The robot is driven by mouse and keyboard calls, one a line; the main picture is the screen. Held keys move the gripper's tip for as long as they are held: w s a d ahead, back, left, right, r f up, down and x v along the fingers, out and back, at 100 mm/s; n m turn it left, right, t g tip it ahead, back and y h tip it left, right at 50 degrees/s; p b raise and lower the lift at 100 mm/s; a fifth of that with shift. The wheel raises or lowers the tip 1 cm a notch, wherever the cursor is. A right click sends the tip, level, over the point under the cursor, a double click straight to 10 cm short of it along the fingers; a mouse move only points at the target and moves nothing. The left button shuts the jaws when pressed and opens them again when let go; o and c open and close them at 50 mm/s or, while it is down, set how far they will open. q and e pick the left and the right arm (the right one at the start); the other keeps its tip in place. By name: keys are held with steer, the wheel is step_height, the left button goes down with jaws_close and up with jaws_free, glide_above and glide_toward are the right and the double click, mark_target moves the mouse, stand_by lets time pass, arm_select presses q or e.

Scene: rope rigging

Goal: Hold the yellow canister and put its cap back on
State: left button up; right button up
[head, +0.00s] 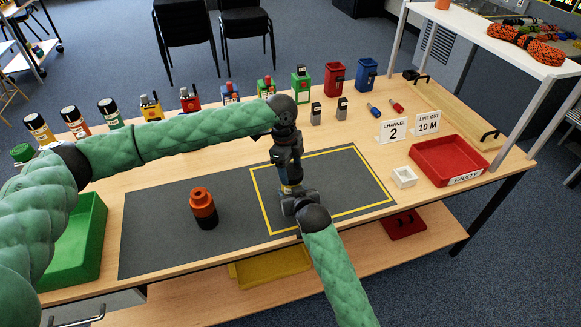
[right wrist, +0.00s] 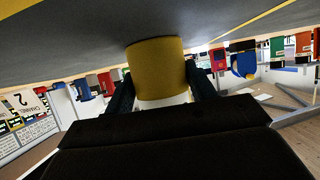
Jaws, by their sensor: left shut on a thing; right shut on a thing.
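The yellow canister (right wrist: 156,68) stands on the grey mat and fills the space between the fingers of my right gripper (right wrist: 160,85) in the right wrist view, which is upside down. In the head view my right gripper (head: 296,201) is low over the mat inside the yellow outline, and the canister is mostly hidden there. My left gripper (head: 290,172) points down directly above the right one and is shut. The cap in it is hidden by the gripper, and I cannot see whether it touches the canister.
An orange and black canister (head: 204,208) stands on the grey mat (head: 155,235) to the left. Several canisters and devices line the back.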

mark_target(291, 171)
stand_by(0.4)
arm_select(q)
steer(key=o, duration=1)
steer(key=shift+o, duration=0.2)
steer(key=shift+r, duration=2.95)
steer(key=shift+c, duration=1.2)
steer(key=shift+s+d+f+y, duration=0.1)
steer(key=shift+d+f+y, duration=0.1)
steer(key=shift+f+y, duration=0.25)
steer(key=shift+a+f+t+y, duration=0.1)
steer(key=shift+f+t+y, duration=0.2)
steer(key=shift+t+y, duration=0.1)
